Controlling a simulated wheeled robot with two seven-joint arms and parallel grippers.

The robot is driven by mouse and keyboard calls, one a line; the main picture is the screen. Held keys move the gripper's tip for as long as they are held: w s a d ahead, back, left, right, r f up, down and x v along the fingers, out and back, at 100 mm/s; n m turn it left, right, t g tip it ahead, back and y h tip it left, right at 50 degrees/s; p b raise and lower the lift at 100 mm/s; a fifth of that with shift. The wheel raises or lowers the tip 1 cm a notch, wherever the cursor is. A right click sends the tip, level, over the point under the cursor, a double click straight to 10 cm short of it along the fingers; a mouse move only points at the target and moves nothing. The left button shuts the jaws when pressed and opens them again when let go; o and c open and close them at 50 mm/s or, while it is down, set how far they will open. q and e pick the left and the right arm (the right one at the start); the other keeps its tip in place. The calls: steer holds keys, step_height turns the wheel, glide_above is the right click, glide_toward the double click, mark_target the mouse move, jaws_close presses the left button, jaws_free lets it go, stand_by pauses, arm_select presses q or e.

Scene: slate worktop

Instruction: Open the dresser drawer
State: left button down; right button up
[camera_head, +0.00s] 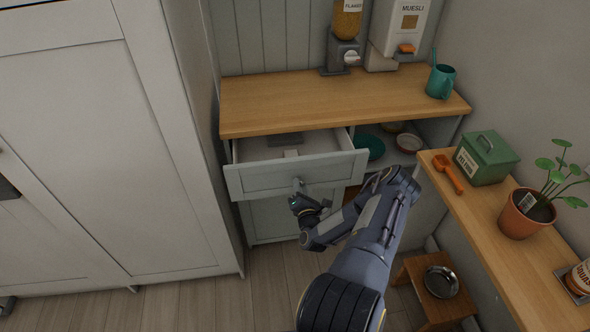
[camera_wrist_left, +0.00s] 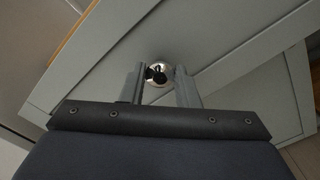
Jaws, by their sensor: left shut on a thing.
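The dresser drawer (camera_head: 255,180) is pulled out from under the wooden top, and its inside shows from above. A dark grey flat item (camera_head: 285,140) and a small pale item (camera_head: 291,153) show inside it. My left gripper (camera_head: 298,187) is at the middle of the drawer front, shut on the round metal knob. In the left wrist view the shiny knob (camera_wrist_left: 158,65) sits between the two fingers of my left gripper (camera_wrist_left: 160,80). The gripper partly hides the knob in the head view. My right gripper is not in view.
Open shelves with bowls (camera_head: 408,143) are right of the drawer. A tall white cabinet (camera_head: 90,150) stands close on the left. A side shelf (camera_head: 490,240) holds a green tin and a plant.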

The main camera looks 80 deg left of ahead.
arm_select(q)
steer(key=d+p, duration=0.1)
steer(key=d, duration=0.8)
steer(key=shift+w, duration=0.35)
steer(key=shift+d, duration=0.1)
steer(key=c, duration=1.1)
jaws_free()
steer(key=shift+d, duration=0.1)
steer(key=d+b, duration=0.1)
steer(key=d, duration=0.6)
steer(key=shift+w+d+b, duration=0.3)
steer(key=shift+b, duration=0.05)
